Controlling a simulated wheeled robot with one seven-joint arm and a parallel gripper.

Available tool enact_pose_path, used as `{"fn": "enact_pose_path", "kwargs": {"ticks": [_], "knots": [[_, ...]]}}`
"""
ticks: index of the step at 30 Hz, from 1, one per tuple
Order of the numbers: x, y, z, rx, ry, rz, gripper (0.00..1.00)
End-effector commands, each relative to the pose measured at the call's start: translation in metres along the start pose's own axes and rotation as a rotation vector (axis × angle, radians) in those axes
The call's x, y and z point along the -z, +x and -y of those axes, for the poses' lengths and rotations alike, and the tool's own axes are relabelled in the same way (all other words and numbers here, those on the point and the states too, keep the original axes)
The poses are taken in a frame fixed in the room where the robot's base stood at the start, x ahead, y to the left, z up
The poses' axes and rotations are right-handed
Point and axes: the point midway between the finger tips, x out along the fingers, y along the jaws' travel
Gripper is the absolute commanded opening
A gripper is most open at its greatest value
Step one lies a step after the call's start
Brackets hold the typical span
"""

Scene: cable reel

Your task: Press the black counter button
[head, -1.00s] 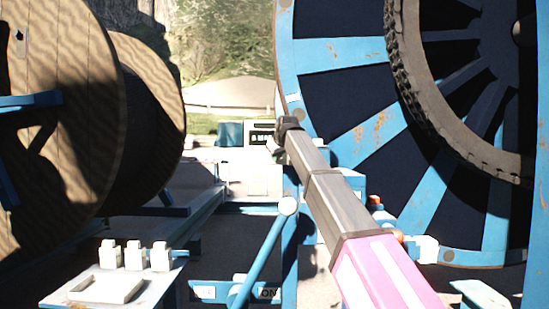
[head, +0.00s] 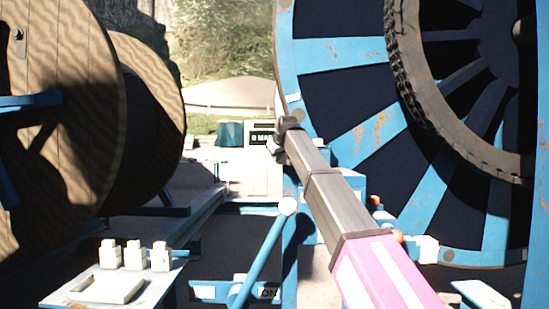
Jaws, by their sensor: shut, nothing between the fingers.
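The counter (head: 261,133) is a small unit with a dark label strip, partly readable, at the back centre in the head view. My gripper (head: 283,140) is at the end of my outstretched arm, just right of and partly in front of the counter. It looks small and dark, and its fingers are shut with nothing between them. The black button cannot be made out; my gripper and arm may hide it. Whether the gripper touches the counter cannot be told.
Wooden cable drums (head: 150,130) stand left. White blocks (head: 135,256) sit on a shelf (head: 65,297) at lower left.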

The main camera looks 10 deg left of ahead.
Motion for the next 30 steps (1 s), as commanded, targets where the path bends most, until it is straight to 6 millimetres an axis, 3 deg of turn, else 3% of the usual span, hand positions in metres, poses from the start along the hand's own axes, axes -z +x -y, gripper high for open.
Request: {"fn": "enact_pose_path", "kwargs": {"ticks": [30], "knots": [[-0.017, -0.022, 0.016, -0.001, 0.0, 0.0, 0.0]]}}
